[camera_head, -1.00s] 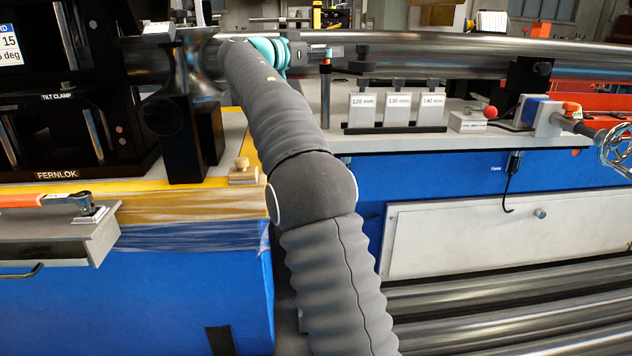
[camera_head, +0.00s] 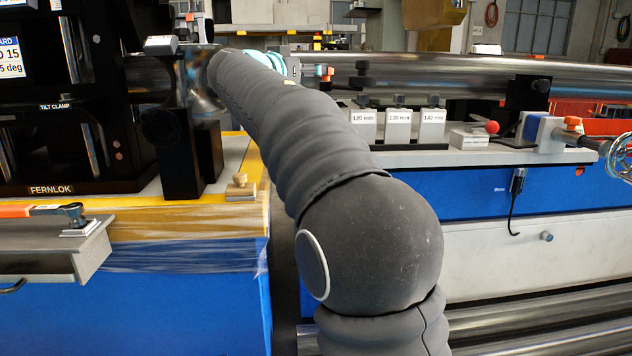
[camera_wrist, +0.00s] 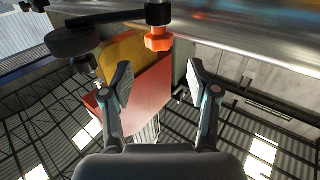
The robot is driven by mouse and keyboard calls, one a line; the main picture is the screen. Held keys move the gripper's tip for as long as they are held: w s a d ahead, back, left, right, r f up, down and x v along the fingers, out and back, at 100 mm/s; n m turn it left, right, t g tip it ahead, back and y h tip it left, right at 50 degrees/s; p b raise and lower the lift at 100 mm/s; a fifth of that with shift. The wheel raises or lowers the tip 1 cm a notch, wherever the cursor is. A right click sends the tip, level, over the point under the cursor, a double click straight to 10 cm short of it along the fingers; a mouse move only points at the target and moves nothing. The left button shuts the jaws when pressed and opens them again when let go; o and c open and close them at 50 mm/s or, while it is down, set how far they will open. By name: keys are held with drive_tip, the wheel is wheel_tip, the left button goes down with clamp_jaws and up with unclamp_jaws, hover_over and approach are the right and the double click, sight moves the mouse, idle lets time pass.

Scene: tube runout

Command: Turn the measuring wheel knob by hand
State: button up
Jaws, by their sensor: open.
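In the wrist view an orange faceted knob (camera_wrist: 158,40) hangs at the lower end of a black post. A dark round wheel (camera_wrist: 73,41) is joined to it by a black bar, at the left. I take these to be the measuring wheel and its knob. My gripper (camera_wrist: 160,72) is open and empty, its two fingers apart. The knob shows beyond the fingertips, between their lines, with no contact visible. In the head view a small orange piece (camera_head: 327,74) beside the tube looks like the same knob; my arm hides most of the gripper there.
A long shiny tube (camera_head: 440,68) runs across the back and also along the top of the wrist view (camera_wrist: 240,25). Blocks labelled 120, 130 and 140 mm (camera_head: 398,127) stand on the bench. A black clamp post (camera_head: 178,140) stands left of my arm.

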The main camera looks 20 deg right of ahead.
drive_tip(key=v, duration=0.6)
wheel_tip(320, 180, down, 12)
drive_tip(key=a+n+y, duration=0.2)
drive_tip(key=n+y, duration=0.3)
drive_tip(key=n, duration=0.2)
drive_tip(key=s+f+y+p, duration=0.2)
drive_tip(key=s, duration=0.5)
drive_tip(key=s+d+f+g+y+p, duration=0.1)
drive_tip(key=s+f+p, duration=0.1)
drive_tip(key=s, duration=0.6)
drive_tip(key=shift+d+f+n+y, duration=0.3)
drive_tip(key=shift+f+n+y, duration=0.1)
drive_tip(key=shift+f, duration=0.45)
